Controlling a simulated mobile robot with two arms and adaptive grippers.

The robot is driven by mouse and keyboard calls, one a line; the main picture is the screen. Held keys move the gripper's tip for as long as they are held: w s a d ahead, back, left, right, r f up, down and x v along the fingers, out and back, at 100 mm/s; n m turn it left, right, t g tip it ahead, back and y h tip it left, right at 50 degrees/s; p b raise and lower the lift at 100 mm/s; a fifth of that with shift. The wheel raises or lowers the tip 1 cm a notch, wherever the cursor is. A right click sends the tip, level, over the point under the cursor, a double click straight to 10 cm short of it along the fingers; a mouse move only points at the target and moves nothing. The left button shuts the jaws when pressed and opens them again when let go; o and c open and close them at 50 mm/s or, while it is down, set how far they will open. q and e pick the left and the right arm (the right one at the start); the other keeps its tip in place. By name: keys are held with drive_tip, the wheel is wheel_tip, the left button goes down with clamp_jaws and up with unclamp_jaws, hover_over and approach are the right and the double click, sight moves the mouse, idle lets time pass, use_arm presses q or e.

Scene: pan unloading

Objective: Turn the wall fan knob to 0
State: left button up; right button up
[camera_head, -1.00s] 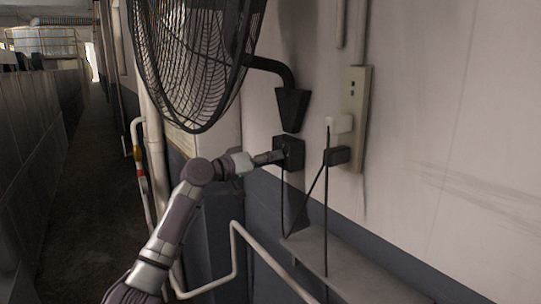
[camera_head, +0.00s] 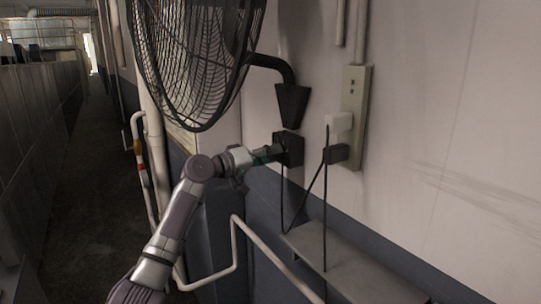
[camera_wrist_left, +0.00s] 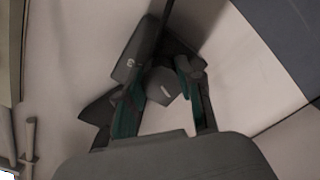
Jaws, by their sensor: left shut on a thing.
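The wall fan (camera_head: 197,62) hangs from a dark bracket on the wall. Below the bracket is its dark control box (camera_head: 293,147), which also shows in the left wrist view (camera_wrist_left: 129,62). A dark grey knob (camera_wrist_left: 162,86) with a short pale mark is on the box's front. My left gripper (camera_head: 277,153) reaches the box from the left. In the left wrist view its teal-sided fingers (camera_wrist_left: 163,76) are on both sides of the knob, shut on it. The dial's numbers cannot be read. My right gripper is not in view.
A pale outlet panel (camera_head: 354,105) with a white plug and a black plug is right of the box. Black cables hang below. A pale pipe rail (camera_head: 236,225) and a grey ledge (camera_head: 318,247) are under the arm. The walkway at left is clear.

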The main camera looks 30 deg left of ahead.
use_arm(q)
drive_tip(key=o, duration=1.1)
drive_tip(key=shift+o, duration=0.2)
drive_tip(key=shift+s, duration=0.1)
drive_tip(key=v, duration=1.2)
drive_tip(key=shift+a, duration=0.1)
